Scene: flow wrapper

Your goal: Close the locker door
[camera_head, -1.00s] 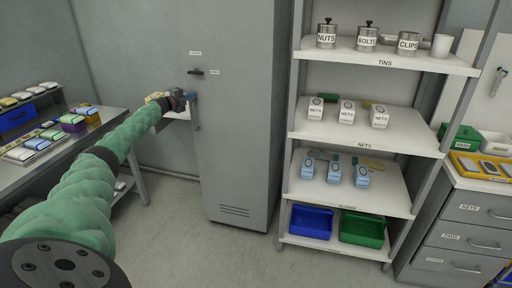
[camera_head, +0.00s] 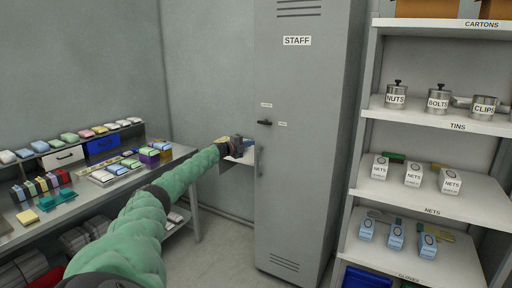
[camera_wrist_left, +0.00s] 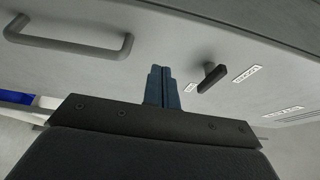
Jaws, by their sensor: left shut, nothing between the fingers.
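The grey locker (camera_head: 297,200) stands in the middle of the head view with a "STAFF" label on its door (camera_head: 290,85). The door looks flush with the locker body; I see no clear gap. A small dark latch (camera_head: 265,123) and a vertical bar handle (camera_head: 259,160) sit near its left edge; both also show in the left wrist view, the handle (camera_wrist_left: 75,48) and the latch (camera_wrist_left: 212,76). My left gripper (camera_head: 248,144) is shut and empty, its blue fingers (camera_wrist_left: 161,82) close to the door between handle and latch. Contact is unclear. My right gripper is out of view.
A shelf rack (camera_head: 425,125) with tins and boxes stands right of the locker. A workbench (camera_head: 95,190) with small coloured packs and drawers runs along the left wall. Floor (camera_head: 215,255) is clear in front of the locker.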

